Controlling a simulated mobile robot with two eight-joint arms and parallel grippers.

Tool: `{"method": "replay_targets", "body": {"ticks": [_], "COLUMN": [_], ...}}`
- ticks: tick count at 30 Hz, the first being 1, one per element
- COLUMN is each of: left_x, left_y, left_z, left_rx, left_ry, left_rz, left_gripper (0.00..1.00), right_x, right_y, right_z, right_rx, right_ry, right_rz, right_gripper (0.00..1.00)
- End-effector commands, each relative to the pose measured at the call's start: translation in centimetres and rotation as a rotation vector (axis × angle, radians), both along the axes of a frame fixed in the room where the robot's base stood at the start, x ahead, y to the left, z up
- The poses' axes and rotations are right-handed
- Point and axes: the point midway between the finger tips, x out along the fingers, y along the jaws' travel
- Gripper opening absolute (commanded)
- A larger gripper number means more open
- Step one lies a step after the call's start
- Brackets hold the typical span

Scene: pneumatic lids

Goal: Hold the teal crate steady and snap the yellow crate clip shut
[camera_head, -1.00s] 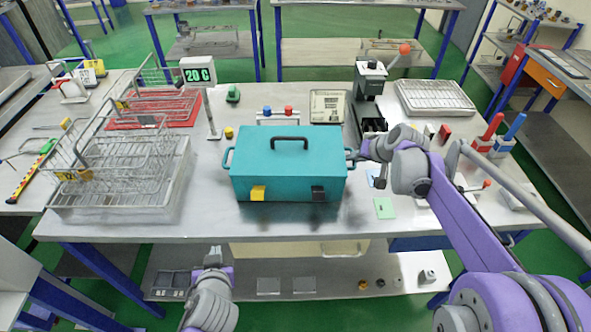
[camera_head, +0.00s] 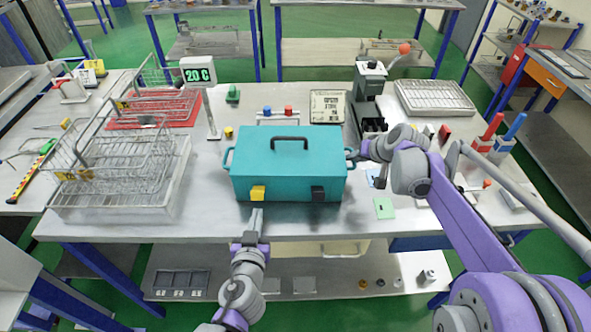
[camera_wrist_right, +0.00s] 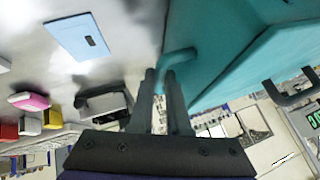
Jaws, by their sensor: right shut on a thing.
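The teal crate (camera_head: 287,160) stands closed on the grey table, with a dark handle on its lid. The yellow clip (camera_head: 258,193) is on the left of its front face; I cannot tell whether it is snapped. A black clip (camera_head: 318,193) is on the right of that face. My right gripper (camera_head: 355,156) is shut on the crate's right side handle, which also shows in the right wrist view (camera_wrist_right: 180,58) between the fingers (camera_wrist_right: 162,85). My left gripper (camera_head: 257,214) is just below the yellow clip, at the table's front edge. Its finger gap is not clear.
Wire baskets (camera_head: 118,158) in a tray stand to the left of the crate. A display (camera_head: 198,73) reading 20 C stands behind them. A green card (camera_head: 384,208) lies at the right front.

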Motion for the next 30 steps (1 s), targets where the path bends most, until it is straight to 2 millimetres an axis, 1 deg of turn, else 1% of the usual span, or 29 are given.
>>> {"method": "replay_targets", "body": {"ticks": [1,3,9,30], "left_x": [0.7,1.4,2.4,2.5], "left_y": [0.0,0.0,0.0,-0.1], "left_z": [0.0,0.0,0.0,0.0], "left_rx": [0.0,0.0,0.0,0.0], "left_ry": [0.0,0.001,0.0,0.001], "left_rz": [0.002,0.002,0.001,0.001], "left_gripper": [0.0,0.0,0.0,0.0], "right_x": [0.0,0.0,0.0,0.0], "right_y": [0.0,0.0,0.0,0.0], "right_z": [0.0,0.0,0.0,0.0], "right_rx": [0.001,0.001,0.001,0.001], "right_ry": [-0.001,-0.001,0.0,0.0], "right_rz": [-0.001,-0.001,-0.001,-0.001], "right_gripper": [0.0,0.0,0.0,0.0]}}
